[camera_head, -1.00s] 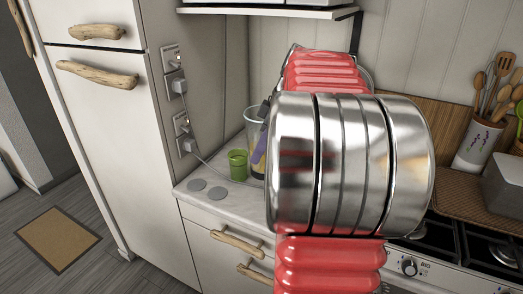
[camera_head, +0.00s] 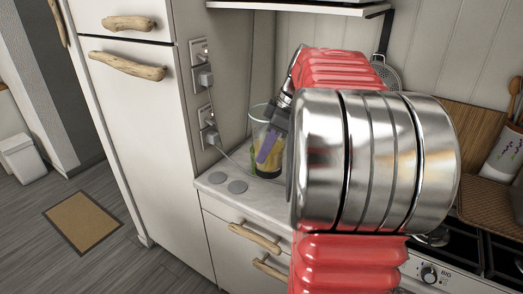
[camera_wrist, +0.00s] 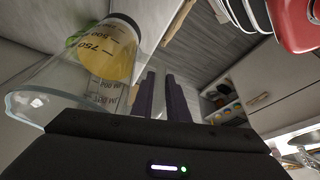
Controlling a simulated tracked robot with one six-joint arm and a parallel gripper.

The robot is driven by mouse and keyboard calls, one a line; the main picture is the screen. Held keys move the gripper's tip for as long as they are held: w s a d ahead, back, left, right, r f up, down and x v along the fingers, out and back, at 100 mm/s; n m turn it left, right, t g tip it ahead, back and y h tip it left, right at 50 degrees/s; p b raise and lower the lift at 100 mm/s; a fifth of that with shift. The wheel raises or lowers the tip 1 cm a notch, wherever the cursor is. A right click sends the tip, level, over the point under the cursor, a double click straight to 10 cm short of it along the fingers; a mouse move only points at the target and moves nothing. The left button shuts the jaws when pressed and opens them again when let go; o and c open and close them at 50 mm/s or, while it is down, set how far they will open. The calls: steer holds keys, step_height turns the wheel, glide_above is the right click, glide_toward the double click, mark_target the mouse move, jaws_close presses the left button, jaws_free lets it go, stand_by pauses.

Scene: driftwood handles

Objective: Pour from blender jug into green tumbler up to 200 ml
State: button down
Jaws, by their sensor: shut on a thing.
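The clear blender jug (camera_head: 262,120) holds yellow liquid and looks near upright over the counter's left end in the head view. In the wrist view the jug (camera_wrist: 62,85) fills the left side, its printed scale showing. The green tumbler is mostly hidden behind the jug; a bit of green (camera_wrist: 78,39) shows past it in the wrist view. My gripper (camera_head: 263,155) has dark purple fingers, seen beside the jug in the head view and at the middle of the wrist view (camera_wrist: 163,85). It is shut on the jug; the grasped part is not clearly visible.
Two grey discs (camera_head: 220,182) lie on the counter (camera_head: 262,196) near its front left. Sockets with plugs and a cable (camera_head: 207,138) are on the side wall. A fridge (camera_head: 150,130) stands at left, a stove (camera_head: 475,250) at right. My arm hides the middle counter.

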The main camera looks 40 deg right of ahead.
steer(key=w+a+f+m, duration=0.1)
steer(key=w+a+f, duration=0.2)
steer(key=w+a, duration=0.45)
steer(key=w+a+f+m, duration=0.1)
steer(key=w+a+f, duration=0.3)
steer(key=w+a, duration=0.4)
steer(key=w+d+r+m+h, duration=0.1)
steer(key=w+d+m+h, duration=0.1)
steer(key=w+m, duration=0.5)
steer(key=shift+m+t+h, duration=0.4)
steer(key=shift+m+h, duration=0.1)
steer(key=shift+h, duration=0.4)
steer(key=shift+s, duration=0.1)
steer(key=shift+d, duration=0.1)
